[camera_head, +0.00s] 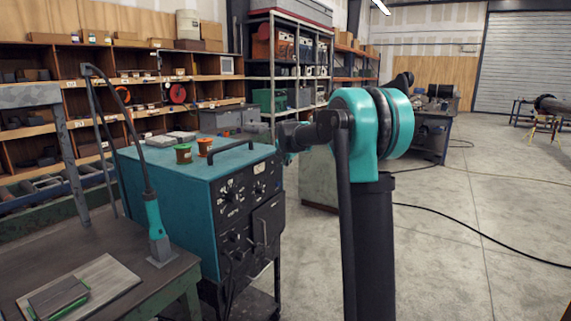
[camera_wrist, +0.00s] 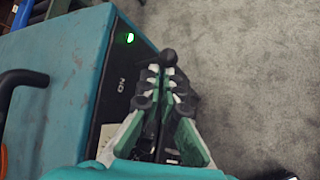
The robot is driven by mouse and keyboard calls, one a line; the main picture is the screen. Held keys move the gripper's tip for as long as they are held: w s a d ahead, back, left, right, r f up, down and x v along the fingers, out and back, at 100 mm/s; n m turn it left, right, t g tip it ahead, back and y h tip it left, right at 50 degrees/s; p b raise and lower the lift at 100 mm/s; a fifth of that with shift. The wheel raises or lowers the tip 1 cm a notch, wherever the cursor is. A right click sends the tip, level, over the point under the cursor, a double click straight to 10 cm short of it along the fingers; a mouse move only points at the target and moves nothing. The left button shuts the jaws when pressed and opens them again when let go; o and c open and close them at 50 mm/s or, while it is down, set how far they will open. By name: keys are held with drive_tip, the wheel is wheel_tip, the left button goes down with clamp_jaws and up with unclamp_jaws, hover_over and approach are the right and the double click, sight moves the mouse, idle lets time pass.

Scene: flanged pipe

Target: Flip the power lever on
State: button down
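The teal power machine (camera_head: 185,185) stands left of centre in the head view, with a black front panel of dials. In the wrist view its teal top (camera_wrist: 55,60) fills the left side. The dark panel beside it carries an "ON" label (camera_wrist: 123,84) and a lit green lamp (camera_wrist: 130,38). The power lever's round black knob (camera_wrist: 169,57) shows just beyond my gripper's tips. My gripper (camera_wrist: 162,72) has its fingers drawn close together at the knob, touching or nearly touching it. The fingers hide the lever's shaft. In the head view my arm largely hides the gripper.
A workbench (camera_head: 95,245) with a torch-like tool (camera_head: 156,225) stands at left, beside the machine. Orange and green cups (camera_head: 204,146) and a black handle (camera_head: 230,150) are on the machine's top. Shelves line the back. Open concrete floor (camera_head: 480,220) lies at right, crossed by a cable.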

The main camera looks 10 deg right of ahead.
drive_tip(key=shift+d+r, duration=0.1)
drive_tip(key=shift+d, duration=0.1)
drive_tip(key=a+f, duration=0.3)
drive_tip(key=v, duration=1)
drive_tip(key=shift+s+a, duration=0.25)
drive_tip(key=shift+s, duration=0.05)
drive_tip(key=s+d+f+m+g, duration=0.1)
drive_tip(key=s+d+f+m, duration=0.2)
drive_tip(key=s+f+m, duration=0.5)
drive_tip(key=s+d+f+m+g, duration=0.2)
drive_tip(key=s+f+m, duration=0.7)
drive_tip(key=s, duration=1.2)
drive_tip(key=s+d+f+m+g, duration=0.2)
drive_tip(key=s+d+f+m, duration=0.3)
drive_tip(key=s+f+m, duration=0.4)
drive_tip(key=s+f, duration=0.4)
drive_tip(key=s, duration=0.1)
drive_tip(key=shift+s+d, duration=0.2)
drive_tip(key=shift+s, duration=0.2)
